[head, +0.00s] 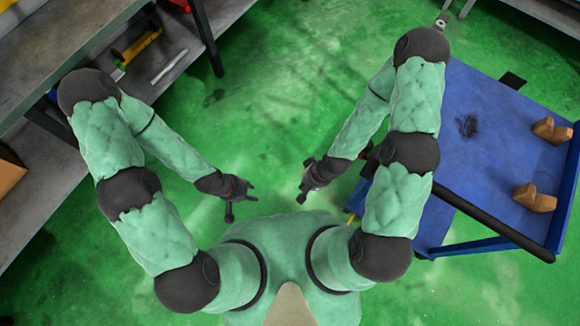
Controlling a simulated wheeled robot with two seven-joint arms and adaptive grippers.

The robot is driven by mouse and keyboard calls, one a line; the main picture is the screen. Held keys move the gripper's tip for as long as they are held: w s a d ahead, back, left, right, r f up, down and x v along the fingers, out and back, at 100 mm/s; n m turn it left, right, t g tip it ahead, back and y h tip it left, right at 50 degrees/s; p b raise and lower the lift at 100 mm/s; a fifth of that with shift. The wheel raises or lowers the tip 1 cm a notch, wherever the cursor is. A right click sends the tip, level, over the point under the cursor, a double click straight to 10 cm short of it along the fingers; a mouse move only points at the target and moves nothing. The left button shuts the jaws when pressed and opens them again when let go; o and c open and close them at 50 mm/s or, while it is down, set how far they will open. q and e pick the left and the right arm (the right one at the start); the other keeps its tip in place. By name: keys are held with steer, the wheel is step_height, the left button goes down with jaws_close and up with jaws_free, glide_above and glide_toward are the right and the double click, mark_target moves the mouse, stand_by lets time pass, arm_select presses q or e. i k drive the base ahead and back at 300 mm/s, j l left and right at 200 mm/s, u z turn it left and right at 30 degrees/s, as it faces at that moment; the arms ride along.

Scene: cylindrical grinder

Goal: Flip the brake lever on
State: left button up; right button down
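No brake lever can be clearly made out in the head view. A blue cart (478,150) stands at the right, partly behind my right arm. A small yellow piece (350,217) shows near the cart's lower left corner, partly hidden by my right arm; I cannot tell whether it is a lever. My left gripper (241,207) is open and empty over the green floor, left of centre. My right gripper (303,180) is open and empty, a little to the left of the cart and apart from it.
Two brown blocks (534,198) (551,130) sit on the cart top. A dark rail (487,221) runs along its near side. Grey shelving (75,50) at the upper left holds a yellow-handled tool (140,46). The green floor (270,90) between is clear.

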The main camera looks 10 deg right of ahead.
mark_target(361, 155)
steer(key=k+u, duration=0.15)
steer(key=u, duration=0.2)
steer(key=k+l+u, duration=0.1)
steer(key=u, duration=0.25)
steer(key=k, duration=0.25)
